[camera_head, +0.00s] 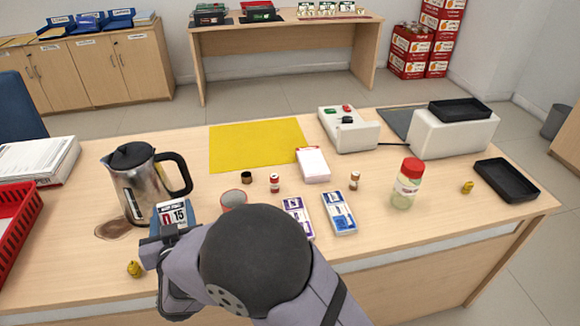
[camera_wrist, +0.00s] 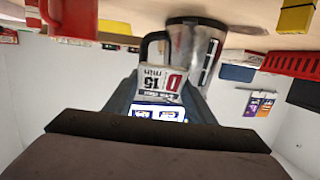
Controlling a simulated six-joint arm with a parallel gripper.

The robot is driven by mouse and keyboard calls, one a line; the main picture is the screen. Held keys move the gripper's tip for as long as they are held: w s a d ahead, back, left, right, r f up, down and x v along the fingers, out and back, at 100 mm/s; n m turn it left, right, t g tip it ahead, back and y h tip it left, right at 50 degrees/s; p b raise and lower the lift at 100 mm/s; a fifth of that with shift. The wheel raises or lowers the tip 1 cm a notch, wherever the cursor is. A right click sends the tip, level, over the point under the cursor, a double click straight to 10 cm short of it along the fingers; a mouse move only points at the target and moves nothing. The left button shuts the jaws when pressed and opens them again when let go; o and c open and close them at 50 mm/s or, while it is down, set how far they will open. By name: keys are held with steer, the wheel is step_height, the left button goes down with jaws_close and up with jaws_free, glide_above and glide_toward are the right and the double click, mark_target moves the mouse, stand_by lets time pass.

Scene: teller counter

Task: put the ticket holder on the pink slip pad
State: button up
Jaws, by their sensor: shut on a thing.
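The pink slip pad (camera_head: 313,165) lies in the middle of the counter, with a white top sheet and pink edges. Its top looks bare. It is well to the right of my gripper and farther back.
A metal kettle (camera_head: 132,183) stands behind my gripper, by a brown spill (camera_head: 112,229). A red mug (camera_head: 234,199), small bottles (camera_head: 274,183) and two card packs (camera_head: 339,212) stand between my gripper and the pad or nearby. A yellow mat (camera_head: 255,145) lies behind.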

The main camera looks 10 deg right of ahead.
steer(key=w+d+m+h, duration=0.2)
steer(key=w+d, duration=0.5)
steer(key=w, duration=0.1)
step_height(320, 180, up, 4)
steer(key=m+h+b, duration=0.2)
steer(key=m+h, duration=0.2)
steer(key=h, duration=0.3)
glide_above(324, 165)
steer(key=shift+g, duration=0.4)
steer(key=shift+f+b, duration=0.6)
steer(key=shift+f, duration=4.6)
steer(key=shift+f, duration=0.1)
steer(key=o, duration=0.8)
steer(key=shift+f, duration=0.1)
steer(key=shift+c, duration=0.2)
steer(key=o, duration=0.4)
